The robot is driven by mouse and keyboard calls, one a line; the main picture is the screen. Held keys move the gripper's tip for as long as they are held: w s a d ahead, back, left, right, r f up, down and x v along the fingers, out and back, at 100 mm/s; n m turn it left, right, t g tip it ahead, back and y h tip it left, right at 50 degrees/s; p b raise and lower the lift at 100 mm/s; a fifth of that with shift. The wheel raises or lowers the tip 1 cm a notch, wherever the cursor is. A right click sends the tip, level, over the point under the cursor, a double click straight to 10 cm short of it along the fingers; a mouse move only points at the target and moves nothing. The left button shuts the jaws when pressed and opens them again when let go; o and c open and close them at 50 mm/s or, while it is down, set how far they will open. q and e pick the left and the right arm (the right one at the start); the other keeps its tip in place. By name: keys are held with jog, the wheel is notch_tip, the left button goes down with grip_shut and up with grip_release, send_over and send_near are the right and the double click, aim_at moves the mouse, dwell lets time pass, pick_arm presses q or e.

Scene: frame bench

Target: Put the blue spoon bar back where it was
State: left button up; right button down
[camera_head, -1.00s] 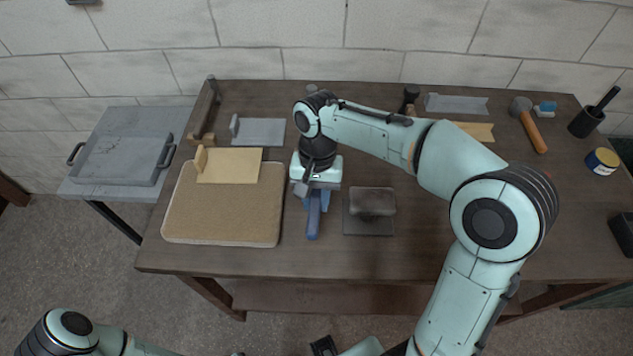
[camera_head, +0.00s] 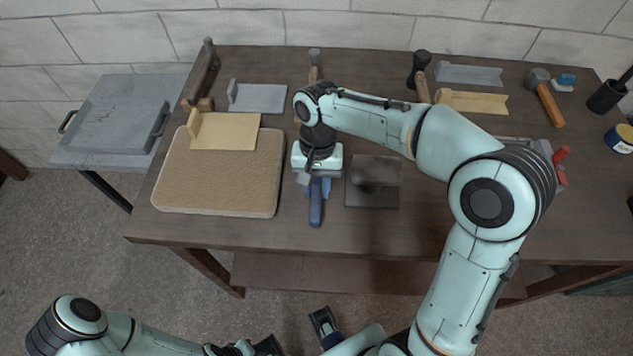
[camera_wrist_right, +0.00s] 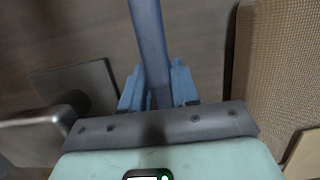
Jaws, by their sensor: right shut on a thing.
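The blue spoon bar (camera_head: 316,212) is a long, narrow blue bar. My right gripper (camera_head: 317,186) is shut on it, with the bar's near end pointing to the table's front edge. In the right wrist view the bar (camera_wrist_right: 148,40) runs up from between the blue fingers (camera_wrist_right: 158,88). It is over the table between the tan mat and a dark plate; I cannot tell whether it touches the table. Its far end is hidden by the gripper. My left arm is low at the left of the head view; its jaw state is unclear.
The tan mat (camera_head: 215,185) lies left, with a beige board (camera_head: 224,132) at its back edge. The dark plate (camera_head: 371,198) bears a grey block (camera_head: 376,170). Hammers, a grey tray (camera_head: 258,98) and a red-handled tool (camera_head: 561,154) lie farther off. The front strip is mostly clear.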

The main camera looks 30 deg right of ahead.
jog(key=shift+f, duration=0.5)
jog(key=shift+f+b, duration=0.2)
jog(key=shift+b, duration=0.1)
